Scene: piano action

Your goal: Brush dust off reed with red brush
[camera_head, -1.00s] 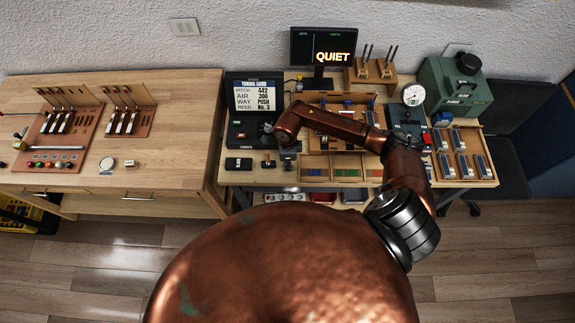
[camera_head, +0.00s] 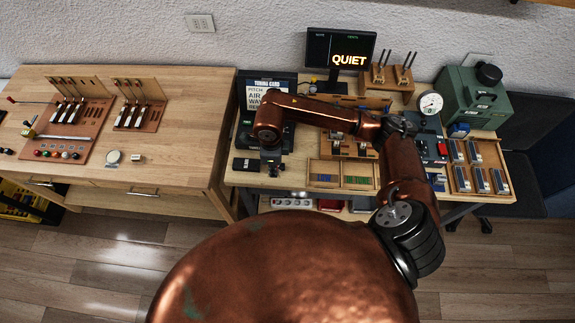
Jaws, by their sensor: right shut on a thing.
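My right arm reaches across the bench, and its wrist is bent down over the front left part of the right bench (camera_head: 232,177). My right gripper (camera_head: 271,166) is small and dark below the copper wrist. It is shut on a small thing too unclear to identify. It is close above the bench top, just right of a black box (camera_head: 244,165). I cannot pick out the red brush or the reed for certain. My left gripper is out of view.
A divided tray (camera_head: 343,188) of blue and green pieces lies right of the gripper. A gauge (camera_head: 430,103), a green case (camera_head: 473,98) and a tray of bars (camera_head: 498,151) stand at the right. The left bench (camera_head: 180,120) has free room.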

